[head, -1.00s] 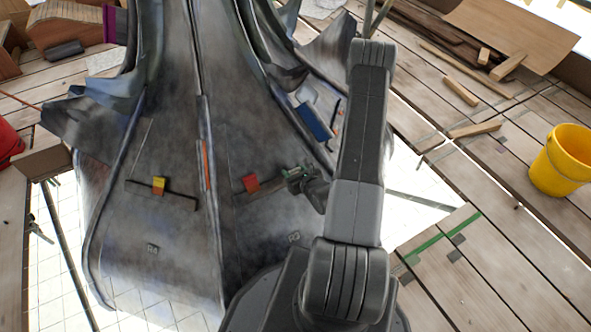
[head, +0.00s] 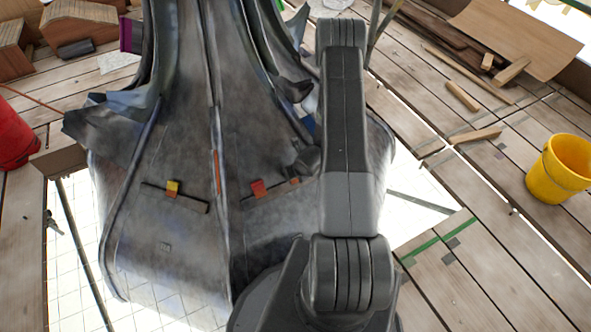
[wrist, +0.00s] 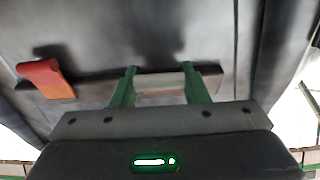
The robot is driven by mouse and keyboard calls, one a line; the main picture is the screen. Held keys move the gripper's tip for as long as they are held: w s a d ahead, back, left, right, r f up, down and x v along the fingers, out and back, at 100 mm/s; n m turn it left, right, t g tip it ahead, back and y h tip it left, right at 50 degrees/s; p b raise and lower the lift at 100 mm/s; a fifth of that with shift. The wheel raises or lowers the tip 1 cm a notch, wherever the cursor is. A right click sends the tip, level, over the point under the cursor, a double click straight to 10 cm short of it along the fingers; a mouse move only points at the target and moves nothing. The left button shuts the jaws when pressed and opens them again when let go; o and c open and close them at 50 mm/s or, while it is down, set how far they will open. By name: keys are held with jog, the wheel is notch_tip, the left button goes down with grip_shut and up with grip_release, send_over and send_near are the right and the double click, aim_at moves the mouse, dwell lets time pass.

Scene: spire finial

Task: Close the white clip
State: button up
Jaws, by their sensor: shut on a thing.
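In the wrist view, the green fingers of my gripper (wrist: 160,75) stand apart with a pale grey-white piece (wrist: 160,84) between them. I take it for the white clip. It lies at the dark ledge on the grey metal surface, and its far side and hinge cannot be made out. A red-orange clip (wrist: 48,78) sits on the same ledge to the left; it also shows in the head view (head: 258,189). In the head view, my arm hides the fingertips and the white clip.
A second ledge carries a yellow and red clip (head: 172,188) on the left panel of the spire (head: 165,225). A yellow bucket (head: 560,168) and wooden offcuts (head: 462,97) are on the planks at right. A red container (head: 14,135) is at far left.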

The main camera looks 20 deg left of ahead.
jog(key=shift+w+a+h+p, duration=0.1)
jog(key=shift+h+p, duration=0.2)
jog(key=shift+p, duration=0.2)
dwell(0.3)
jog(key=o, duration=1)
jog(key=shift+f, duration=0.1)
jog(key=p+v, duration=0.1)
jog(key=v, duration=1.3)
jog(key=shift+w+p, duration=0.2)
jog(key=shift+p, duration=0.15)
